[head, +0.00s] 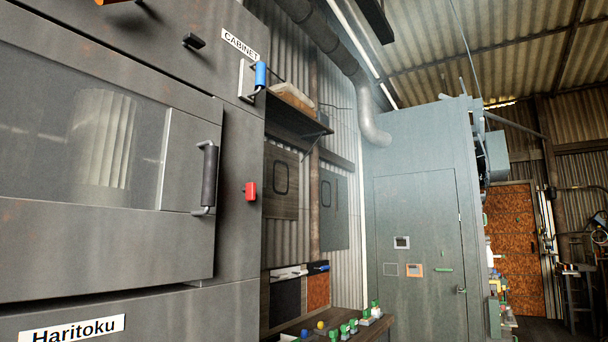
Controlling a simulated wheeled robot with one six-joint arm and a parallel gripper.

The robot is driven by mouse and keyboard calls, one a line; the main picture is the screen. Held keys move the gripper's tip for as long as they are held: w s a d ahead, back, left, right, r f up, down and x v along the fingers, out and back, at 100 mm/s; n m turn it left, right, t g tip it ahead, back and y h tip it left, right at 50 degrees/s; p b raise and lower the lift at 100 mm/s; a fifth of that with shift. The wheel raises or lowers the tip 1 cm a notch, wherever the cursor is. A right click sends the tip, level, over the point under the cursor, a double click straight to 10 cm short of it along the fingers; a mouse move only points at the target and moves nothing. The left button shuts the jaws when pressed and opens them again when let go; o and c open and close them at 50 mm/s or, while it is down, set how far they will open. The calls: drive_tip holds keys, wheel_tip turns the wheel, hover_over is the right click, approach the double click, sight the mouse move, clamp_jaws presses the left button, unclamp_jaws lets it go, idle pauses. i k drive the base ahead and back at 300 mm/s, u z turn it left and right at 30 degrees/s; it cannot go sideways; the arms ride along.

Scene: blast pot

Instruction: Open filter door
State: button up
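A grey metal cabinet fills the left of the head view. On its front is a door (60,235) with a glass window (40,130). A pale pleated cylinder, apparently a filter (103,145), shows behind the glass. The door has a dark vertical bar handle (209,178) near its right edge. The door's panel stands a little proud of the cabinet front; I cannot tell whether it is fully closed. A second, blue-gripped handle (260,76) sits higher up beside the "CABINET" label (240,45). My gripper is not in view.
A bench (350,332) with several green and other coloured knobs stands low in the middle. A grey-green booth (420,220) with a closed door stands behind. A rusty door (513,245) is far right.

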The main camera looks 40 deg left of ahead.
sight(48, 250)
drive_tip(key=z, duration=0.3)
drive_tip(key=k, duration=0.7)
drive_tip(key=u, duration=1.05)
